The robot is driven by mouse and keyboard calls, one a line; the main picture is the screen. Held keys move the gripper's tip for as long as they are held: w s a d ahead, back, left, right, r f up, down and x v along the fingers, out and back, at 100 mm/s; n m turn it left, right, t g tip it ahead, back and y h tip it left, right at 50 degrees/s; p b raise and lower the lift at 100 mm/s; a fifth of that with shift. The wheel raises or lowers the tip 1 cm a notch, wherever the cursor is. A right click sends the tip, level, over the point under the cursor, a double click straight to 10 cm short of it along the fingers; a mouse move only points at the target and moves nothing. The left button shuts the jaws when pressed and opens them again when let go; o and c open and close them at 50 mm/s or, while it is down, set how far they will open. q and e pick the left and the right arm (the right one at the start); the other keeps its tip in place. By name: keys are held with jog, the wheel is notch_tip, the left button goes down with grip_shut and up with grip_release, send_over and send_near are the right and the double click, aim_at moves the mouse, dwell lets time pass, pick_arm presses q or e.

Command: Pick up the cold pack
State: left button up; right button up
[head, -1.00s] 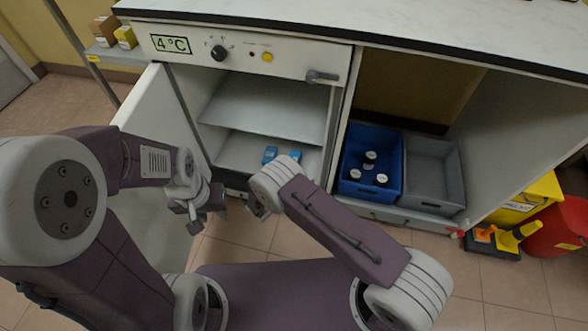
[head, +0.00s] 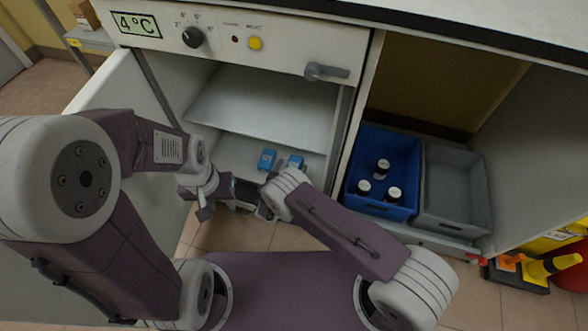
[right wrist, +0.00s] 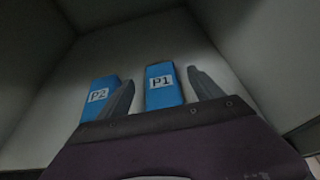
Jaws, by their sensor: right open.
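Two blue cold packs lie on the lower level inside the open 4 °C fridge. In the right wrist view one is labelled P1 (right wrist: 164,88) and the other P2 (right wrist: 98,97). The head view shows a left pack (head: 267,159) and a right pack (head: 295,162), labels too small to read. My right gripper (right wrist: 163,92) is open, with P1 showing between its fingers and P2 outside the left finger; contact is not visible. In the head view my right gripper (head: 266,208) is partly hidden by its wrist. My left gripper (head: 212,200) hangs near the fridge opening, its jaws unclear.
The fridge door (head: 120,100) stands open at left. A shelf (head: 262,105) spans above the packs. Right of the fridge are a blue crate (head: 352,195) with several dark, white-capped bottles and an empty grey crate (head: 455,220).

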aim_at(295, 162)
jog(key=shift+w+f, duration=0.15)
jog(key=b+x, duration=0.4)
jog(key=shift+f, duration=0.4)
jog(key=shift+w+d, duration=0.15)
jog(key=shift+w, duration=0.15)
jog(key=shift+w+r, duration=0.1)
jog(key=shift+r, duration=0.1)
jog(key=c, duration=1.6)
